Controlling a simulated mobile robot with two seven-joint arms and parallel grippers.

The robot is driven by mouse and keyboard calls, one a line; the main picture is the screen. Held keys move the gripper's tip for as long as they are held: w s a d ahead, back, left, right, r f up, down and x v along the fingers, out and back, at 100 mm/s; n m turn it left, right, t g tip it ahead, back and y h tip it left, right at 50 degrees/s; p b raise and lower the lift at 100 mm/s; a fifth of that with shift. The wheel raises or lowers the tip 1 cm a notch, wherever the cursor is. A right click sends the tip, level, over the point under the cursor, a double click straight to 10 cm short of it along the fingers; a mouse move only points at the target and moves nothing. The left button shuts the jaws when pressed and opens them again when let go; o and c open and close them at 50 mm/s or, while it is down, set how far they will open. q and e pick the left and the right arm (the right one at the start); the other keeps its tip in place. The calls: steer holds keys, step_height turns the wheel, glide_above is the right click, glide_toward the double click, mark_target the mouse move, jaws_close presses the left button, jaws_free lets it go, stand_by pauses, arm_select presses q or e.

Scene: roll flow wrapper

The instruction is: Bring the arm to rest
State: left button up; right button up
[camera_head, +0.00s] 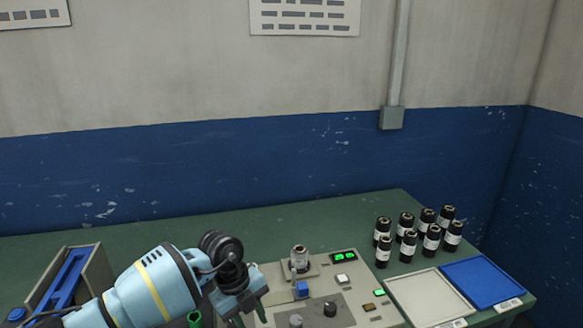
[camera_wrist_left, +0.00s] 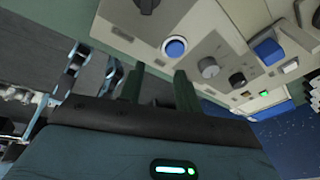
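My left arm comes in from the lower left in the head view. Its gripper (camera_head: 250,317) hangs at the left edge of a beige control panel (camera_head: 368,298), and the lower part is cut off by the frame. In the left wrist view the two green fingers of the gripper (camera_wrist_left: 158,84) stand apart with nothing seen between them. My right arm and gripper are not in view.
The panel carries a blue switch (camera_head: 302,290) and a lit green display (camera_head: 344,256). Several black cylinders (camera_head: 383,250) stand behind a white tray (camera_head: 425,295) and a blue tray (camera_head: 482,282). A grey bin with blue parts (camera_head: 98,268) is at left. The green table (camera_head: 290,220) is clear behind the panel.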

arm_select(q)
steer(key=s+d+h, duration=0.1)
steer(key=s+d+f+h, duration=0.1)
steer(key=d, duration=0.1)
steer(key=s+d+f+m+g, duration=0.1)
steer(key=s+d, duration=0.1)
steer(key=shift+d+f+h, duration=0.1)
steer(key=shift+f+h, duration=0.05)
steer(key=shift+h, duration=0.25)
steer(key=s+d+r+n+t+h, duration=0.2)
steer(key=s+d+r+n+h, duration=0.1)
steer(key=s+d+h, duration=0.7)
steer(key=s+a+f+n+t+y, duration=0.1)
steer(key=a+f+n+t+y, duration=0.35)
steer(key=a+n+t, duration=0.45)
steer(key=a+f+n+t+y, duration=0.4)
steer(key=a+f+n+t, duration=0.15)
steer(key=n, duration=0.45)
steer(key=s+a+f+n+g+y, duration=0.2)
steer(key=s+a+f, duration=0.3)
steer(key=s, duration=0.4)
steer(key=s+a+f+n+g+y, duration=0.3)
steer(key=s+a+f, duration=0.2)
steer(key=s, duration=0.3)
steer(key=shift+s+a+f+g, duration=0.35)
steer(key=shift+s+a+f, duration=0.05)
steer(key=shift+f, duration=0.45)
